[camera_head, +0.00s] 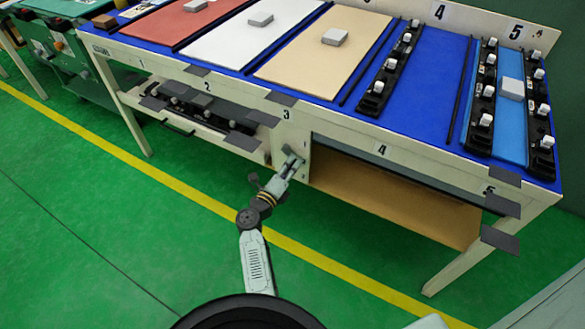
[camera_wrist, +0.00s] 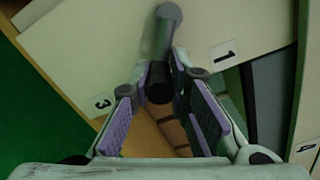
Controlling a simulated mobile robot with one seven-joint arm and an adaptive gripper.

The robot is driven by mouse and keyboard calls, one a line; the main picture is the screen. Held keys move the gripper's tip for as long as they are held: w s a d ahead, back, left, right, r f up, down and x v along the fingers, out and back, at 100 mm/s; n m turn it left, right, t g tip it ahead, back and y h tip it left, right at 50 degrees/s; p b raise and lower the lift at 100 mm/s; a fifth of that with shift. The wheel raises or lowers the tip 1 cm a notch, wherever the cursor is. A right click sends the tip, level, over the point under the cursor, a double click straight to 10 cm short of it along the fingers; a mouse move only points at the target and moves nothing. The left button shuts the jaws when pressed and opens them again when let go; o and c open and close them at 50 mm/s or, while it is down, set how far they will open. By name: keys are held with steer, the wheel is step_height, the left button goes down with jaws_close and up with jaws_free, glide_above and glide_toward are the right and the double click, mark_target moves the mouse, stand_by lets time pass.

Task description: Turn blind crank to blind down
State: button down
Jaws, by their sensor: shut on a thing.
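The blind crank (camera_wrist: 161,45) shows in the wrist view as a grey arm with a round knob end and a dark grip, on a pale panel. My gripper (camera_wrist: 160,78) is shut on its dark grip, with a purple-padded finger on each side. In the head view my gripper (camera_head: 293,160) is at the narrow panel left of bay 4, and it hides most of the crank. A dark grey strip, which looks like the blind (camera_head: 400,167), runs along the top of bay 4. Below it the bay is open and a tan board (camera_head: 390,200) shows.
The table (camera_head: 130,57) above carries coloured panels, white blocks and black clip racks (camera_head: 392,70). A lower shelf (camera_head: 190,118) with dark parts is left of my gripper. Dark flaps (camera_head: 500,205) stick out at the table's front right. The green floor in front is clear.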

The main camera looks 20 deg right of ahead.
steer(key=m, duration=0.1)
steer(key=f+m+b, duration=0.1)
steer(key=f+b, duration=0.1)
steer(key=shift+w+a+m, duration=0.25)
steer(key=shift+w+m, duration=0.05)
steer(key=shift+m, duration=0.1)
steer(key=m+b, duration=0.1)
steer(key=w+a+m+b, duration=0.1)
steer(key=m+b, duration=0.1)
steer(key=w+m+b, duration=0.1)
steer(key=m, duration=0.1)
steer(key=shift+a+b, duration=0.2)
steer(key=shift+b, duration=0.1)
steer(key=c, duration=1.7)
jaws_free()
steer(key=shift+o, duration=0.8)
steer(key=shift+m, duration=0.3)
steer(key=shift+s+r, duration=0.1)
step_height(320, 180, up, 10)
steer(key=shift+f, duration=0.1)
